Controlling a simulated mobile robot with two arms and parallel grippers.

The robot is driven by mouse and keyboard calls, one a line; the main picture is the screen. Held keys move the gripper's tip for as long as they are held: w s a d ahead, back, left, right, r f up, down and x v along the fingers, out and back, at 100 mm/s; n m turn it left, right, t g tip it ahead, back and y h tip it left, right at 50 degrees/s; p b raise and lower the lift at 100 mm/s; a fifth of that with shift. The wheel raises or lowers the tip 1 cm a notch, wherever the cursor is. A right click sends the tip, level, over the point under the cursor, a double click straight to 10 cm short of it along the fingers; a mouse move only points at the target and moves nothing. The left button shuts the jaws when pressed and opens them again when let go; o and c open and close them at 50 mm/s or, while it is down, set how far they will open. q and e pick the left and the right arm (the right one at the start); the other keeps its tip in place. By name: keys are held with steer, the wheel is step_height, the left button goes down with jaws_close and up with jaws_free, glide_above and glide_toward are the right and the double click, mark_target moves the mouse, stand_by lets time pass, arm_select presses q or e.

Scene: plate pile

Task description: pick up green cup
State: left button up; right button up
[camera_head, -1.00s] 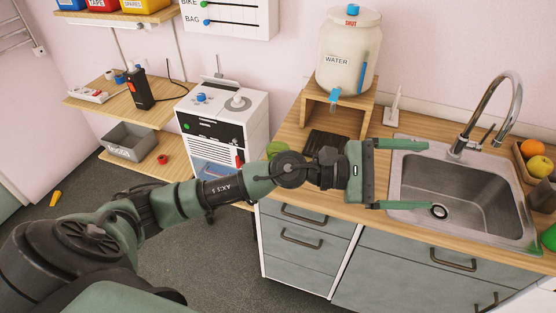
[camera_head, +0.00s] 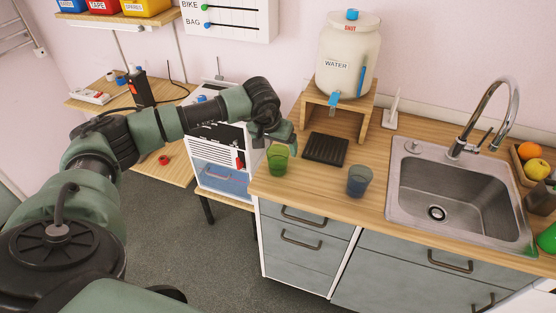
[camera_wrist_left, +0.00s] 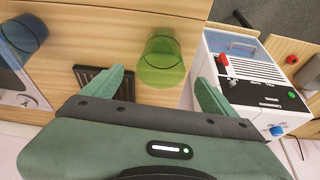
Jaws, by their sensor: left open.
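The green cup (camera_head: 278,160) is see-through and stands upright near the left end of the wooden counter (camera_head: 310,185). My left gripper (camera_head: 284,134) is just behind and above it, largely hidden by its own wrist in the head view. In the left wrist view the green cup (camera_wrist_left: 164,60) shows ahead of the gap between the two open fingers of my left gripper (camera_wrist_left: 160,82). Nothing is held between them. I cannot tell the exact distance from fingertips to cup. My right gripper is not in view.
A blue cup (camera_head: 359,181) stands right of the green cup. A dark drip tray (camera_head: 325,148) lies below the water jug (camera_head: 348,55) on its wooden stand (camera_head: 367,108). The sink (camera_head: 395,190) is further right. A white appliance (camera_head: 222,160) stands left of the counter.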

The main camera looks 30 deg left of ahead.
mark_target(277, 150)
arm_select(q)
steer(key=shift+p+x, duration=0.45)
steer(key=shift+x, duration=0.7)
steer(key=shift+w+f, duration=0.1)
steer(key=shift+f, duration=0.5)
steer(key=c, duration=1.9)
steer(key=shift+o, duration=0.2)
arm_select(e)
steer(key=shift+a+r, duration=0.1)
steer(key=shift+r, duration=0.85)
arm_select(q)
steer(key=shift+a+r, duration=0.1)
